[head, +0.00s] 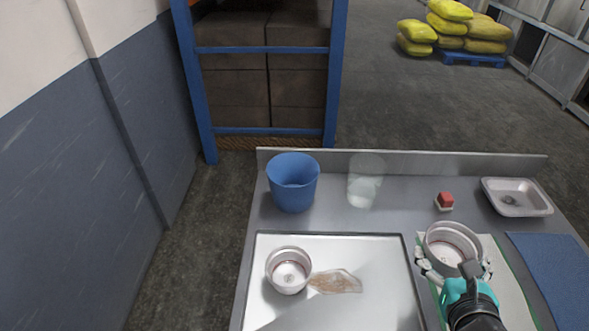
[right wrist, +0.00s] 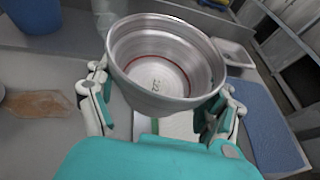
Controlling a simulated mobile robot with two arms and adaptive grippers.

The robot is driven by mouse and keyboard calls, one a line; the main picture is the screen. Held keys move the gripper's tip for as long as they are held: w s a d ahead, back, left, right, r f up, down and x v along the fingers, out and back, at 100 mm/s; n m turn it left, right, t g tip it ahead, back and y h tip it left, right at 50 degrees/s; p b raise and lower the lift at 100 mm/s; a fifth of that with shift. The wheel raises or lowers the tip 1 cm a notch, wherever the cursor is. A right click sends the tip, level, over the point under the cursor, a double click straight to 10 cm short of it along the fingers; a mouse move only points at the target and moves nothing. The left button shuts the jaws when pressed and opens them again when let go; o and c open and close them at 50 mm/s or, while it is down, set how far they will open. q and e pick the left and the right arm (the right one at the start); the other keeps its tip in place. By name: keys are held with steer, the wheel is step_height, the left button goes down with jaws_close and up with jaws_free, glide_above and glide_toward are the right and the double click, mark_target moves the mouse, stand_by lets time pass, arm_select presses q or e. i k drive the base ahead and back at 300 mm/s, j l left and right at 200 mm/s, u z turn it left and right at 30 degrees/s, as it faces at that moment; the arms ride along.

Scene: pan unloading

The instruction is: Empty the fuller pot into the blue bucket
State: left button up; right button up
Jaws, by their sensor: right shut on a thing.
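My right gripper (head: 455,264) is shut on a metal pot (head: 452,232), with a finger on each side of its wall. In the right wrist view this pot (right wrist: 165,65) looks upright; its inside shows a red ring and a dark mark on the bare bottom, with no contents visible. A second metal pot (head: 289,270) stands upright on the tray at the left; its inside also shows a reddish ring and no clear contents. The blue bucket (head: 293,184) stands at the table's back left; its contents are hard to make out. My left gripper is out of view.
A flat brown patch (head: 336,282) lies on the shiny tray (head: 365,245) beside the second pot. A low ledge (head: 400,163) bounds the back.

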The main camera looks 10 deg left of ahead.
mark_target(293, 178)
steer(key=l+u, duration=0.15)
steer(key=u, duration=1.7)
steer(key=k+l, duration=0.3)
steer(key=k+l+u, duration=0.15)
steer(key=l, duration=0.4)
steer(key=k, duration=0.1)
